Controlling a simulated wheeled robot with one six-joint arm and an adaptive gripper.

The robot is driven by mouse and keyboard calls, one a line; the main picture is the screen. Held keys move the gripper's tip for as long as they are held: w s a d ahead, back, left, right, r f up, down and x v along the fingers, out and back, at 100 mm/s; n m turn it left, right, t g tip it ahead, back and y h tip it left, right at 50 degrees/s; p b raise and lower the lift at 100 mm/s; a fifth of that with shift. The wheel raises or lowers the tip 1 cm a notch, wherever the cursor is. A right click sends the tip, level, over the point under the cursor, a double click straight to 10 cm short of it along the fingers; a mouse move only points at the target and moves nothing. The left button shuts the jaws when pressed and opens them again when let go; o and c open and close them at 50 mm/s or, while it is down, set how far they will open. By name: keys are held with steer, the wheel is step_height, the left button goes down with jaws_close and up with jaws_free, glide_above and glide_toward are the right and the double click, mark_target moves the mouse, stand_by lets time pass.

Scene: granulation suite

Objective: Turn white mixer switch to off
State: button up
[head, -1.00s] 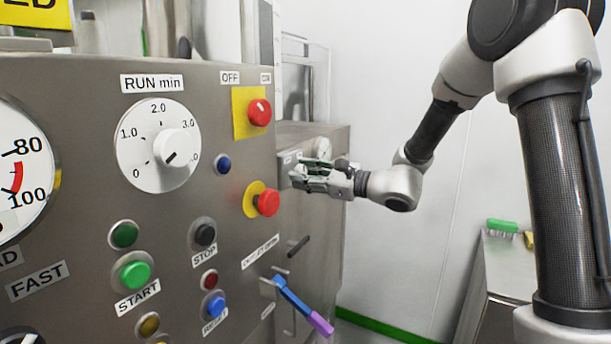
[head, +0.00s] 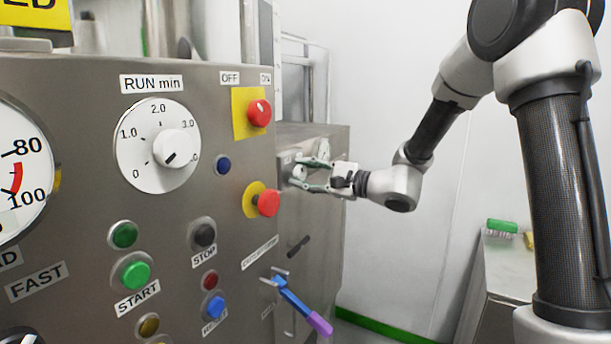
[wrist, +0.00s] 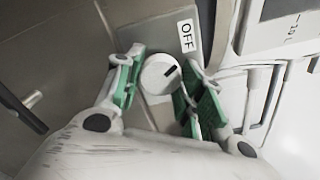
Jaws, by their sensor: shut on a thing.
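The right finger looks close against the knob; contact on the left is hard to make out. In the head view the knob (head: 299,173) shows small between the fingers of my gripper (head: 304,174), on the side box beyond the large panel.
The large steel panel stands left, with red knobs on yellow plates (head: 259,113) (head: 267,203) near its right edge. A blue and purple lever (head: 303,304) sticks out below. A steel bench with a green brush (head: 502,226) stands right. Open room lies between.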

stand_by(0.3)
steer(key=o, duration=1)
steer(key=shift+d, duration=0.1)
steer(key=v, duration=1.2)
